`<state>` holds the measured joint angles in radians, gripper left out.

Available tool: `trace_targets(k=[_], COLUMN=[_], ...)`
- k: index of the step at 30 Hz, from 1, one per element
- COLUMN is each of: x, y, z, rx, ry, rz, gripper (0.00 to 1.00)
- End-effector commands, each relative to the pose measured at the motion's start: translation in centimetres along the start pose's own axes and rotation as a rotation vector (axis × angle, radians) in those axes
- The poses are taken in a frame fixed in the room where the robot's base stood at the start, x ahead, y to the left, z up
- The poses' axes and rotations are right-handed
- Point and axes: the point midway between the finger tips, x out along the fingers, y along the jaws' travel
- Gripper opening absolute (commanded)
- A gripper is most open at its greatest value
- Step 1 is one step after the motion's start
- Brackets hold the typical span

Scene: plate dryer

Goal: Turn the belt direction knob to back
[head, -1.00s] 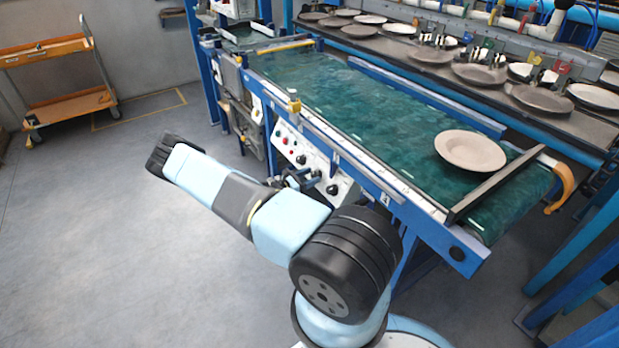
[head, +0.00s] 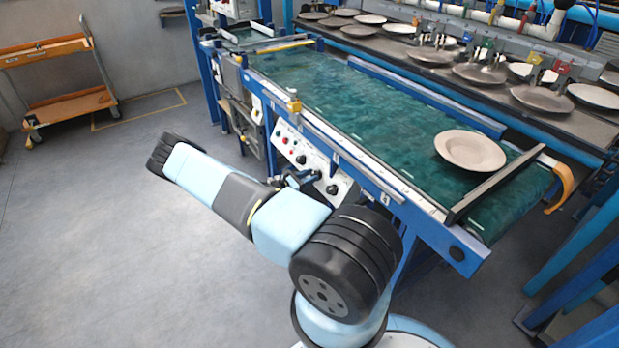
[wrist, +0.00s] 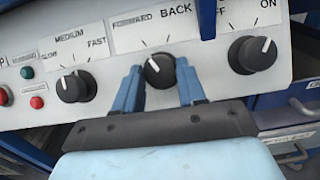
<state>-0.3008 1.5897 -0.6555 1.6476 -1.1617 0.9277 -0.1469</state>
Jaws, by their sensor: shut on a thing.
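The belt direction knob (wrist: 160,72) is black with a white pointer line, under the labels FORWARD and BACK in the wrist view. Its pointer leans up and to the left, toward the FORWARD side. My gripper (wrist: 160,82) has one blue finger on each side of the knob and is shut on it. In the head view my gripper (head: 300,179) is at the front of the control panel (head: 343,187), and the direction knob cannot be made out clearly there.
A speed knob (wrist: 75,86) is to the left and an OFF/ON knob (wrist: 257,55) to the right. Red and green buttons are at the far left. A plate (head: 470,150) lies on the green belt (head: 380,115). An orange cart (head: 65,85) stands far left; the floor is clear.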

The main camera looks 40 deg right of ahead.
Motion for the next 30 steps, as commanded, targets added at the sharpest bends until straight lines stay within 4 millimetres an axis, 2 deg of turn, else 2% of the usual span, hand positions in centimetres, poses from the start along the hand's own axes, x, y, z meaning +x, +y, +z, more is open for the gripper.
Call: trace_targets(k=[8,30], x=[0.01,0.09], y=[0.31,0.77], z=[0.03,0.28], rx=[0.132,0.703], ry=[0.001,0.001], rz=[-0.075,-0.406], gripper=[0.1,0.1])
